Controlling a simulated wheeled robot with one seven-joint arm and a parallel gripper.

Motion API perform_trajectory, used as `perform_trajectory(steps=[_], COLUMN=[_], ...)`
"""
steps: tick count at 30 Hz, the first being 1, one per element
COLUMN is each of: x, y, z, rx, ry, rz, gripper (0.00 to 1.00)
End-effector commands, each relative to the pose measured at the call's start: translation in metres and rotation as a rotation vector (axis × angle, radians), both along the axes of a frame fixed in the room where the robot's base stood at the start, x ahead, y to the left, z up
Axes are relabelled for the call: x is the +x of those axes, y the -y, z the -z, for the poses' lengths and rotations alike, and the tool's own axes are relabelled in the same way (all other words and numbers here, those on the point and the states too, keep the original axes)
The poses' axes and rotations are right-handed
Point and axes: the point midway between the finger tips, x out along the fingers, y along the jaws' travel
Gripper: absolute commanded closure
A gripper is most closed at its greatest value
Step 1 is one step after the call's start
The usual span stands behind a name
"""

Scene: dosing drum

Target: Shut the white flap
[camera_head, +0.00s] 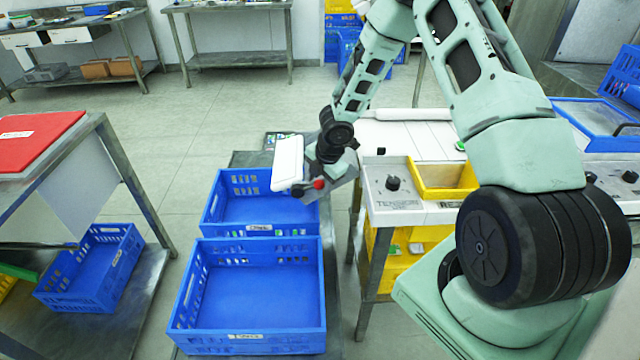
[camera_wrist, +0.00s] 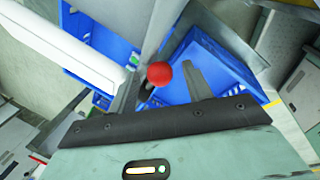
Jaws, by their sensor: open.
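A white, rounded piece (camera_head: 287,163), which looks like the white flap, stands tilted at the left end of the long bench in the head view. A white rounded length of it seems to show at the left of the wrist view (camera_wrist: 62,45). A red ball knob (camera_head: 319,184) is just right of its lower edge. My gripper (camera_head: 324,187) is at the knob, its jaws apart. In the wrist view the knob (camera_wrist: 160,74) lies between the two fingers of my gripper (camera_wrist: 160,88), nearer the left one. Whether a finger touches it, I cannot tell. The flap's hinge is hidden.
Two blue crates (camera_head: 255,285) stand below and left of my gripper. The bench has a black knob (camera_head: 393,183) and a yellow bin (camera_head: 443,178). A table with a red top (camera_head: 40,140) is at the left. Open floor lies between.

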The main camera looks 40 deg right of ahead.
Motion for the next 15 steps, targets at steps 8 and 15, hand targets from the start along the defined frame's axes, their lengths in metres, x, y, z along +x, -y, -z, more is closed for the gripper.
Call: perform_trajectory(steps=[8, 15], x=[0.0003, 0.0003], y=[0.0001, 0.0002], z=[0.0007, 0.0006], rx=[0.0, 0.0], ry=[0.0, 0.0], rz=[0.0, 0.0], gripper=[0.53, 1.0])
